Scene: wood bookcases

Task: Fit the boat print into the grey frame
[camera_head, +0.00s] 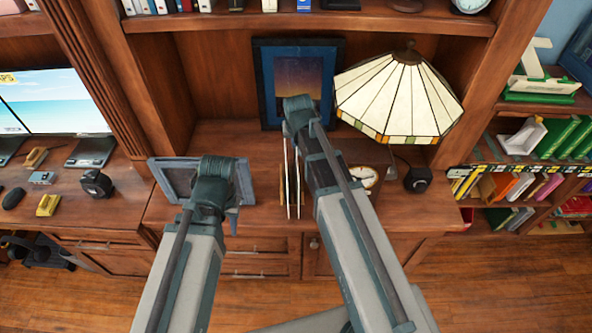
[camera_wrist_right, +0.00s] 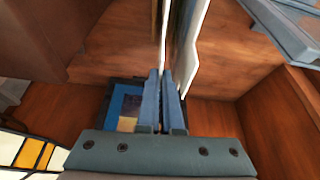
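The grey frame (camera_head: 178,181) leans tilted on the desk at left of centre. Its edge also shows in the right wrist view (camera_wrist_right: 287,32). My left gripper (camera_head: 232,218) is in front of the frame's right part; its fingers are mostly hidden, so contact is unclear. Two thin white-edged prints (camera_head: 289,180) stand upright, edge-on, near the desk's middle. Their picture faces are hidden, so I cannot tell which is the boat print. My right gripper (camera_wrist_right: 161,80) has its fingers closed on the edge of one print (camera_wrist_right: 163,35); the other (camera_wrist_right: 190,45) is just right of it.
A blue-framed picture (camera_head: 266,98) stands at the back of the desk. A stained-glass lamp (camera_head: 400,95) overhangs the right side, with a clock (camera_head: 366,177) and a black object (camera_head: 418,180) below. Bare desk (camera_head: 260,140) shows behind the grey frame.

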